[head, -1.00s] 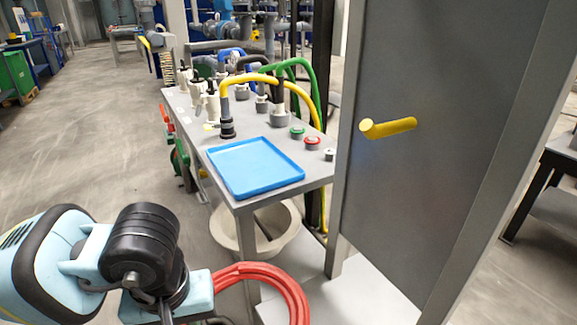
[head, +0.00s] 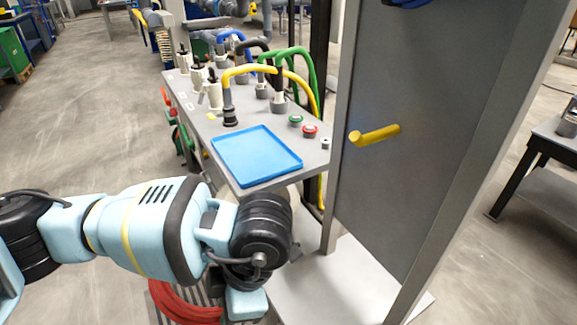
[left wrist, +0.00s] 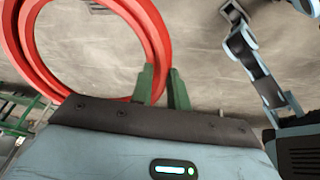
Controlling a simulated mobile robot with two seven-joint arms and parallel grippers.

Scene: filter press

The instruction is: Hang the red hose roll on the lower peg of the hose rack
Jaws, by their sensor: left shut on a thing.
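The red hose roll (head: 185,305) shows low in the head view, partly hidden behind my left wrist. In the left wrist view the roll (left wrist: 155,35) is a large red ring at upper left, against the green fingers. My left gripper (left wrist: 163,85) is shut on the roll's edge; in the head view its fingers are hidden. The hose rack is a tall grey panel (head: 430,130) at right. A yellow peg (head: 375,135) sticks out from it, bare, above and to the right of my left wrist. My right gripper is not in view.
A blue thing (head: 410,3) shows on the panel at the top edge. The rack's light base (head: 330,285) lies below. A grey bench (head: 195,110) with a blue tray (head: 255,155), hoses and buttons stands left of the rack. A dark-legged table (head: 545,190) stands at far right.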

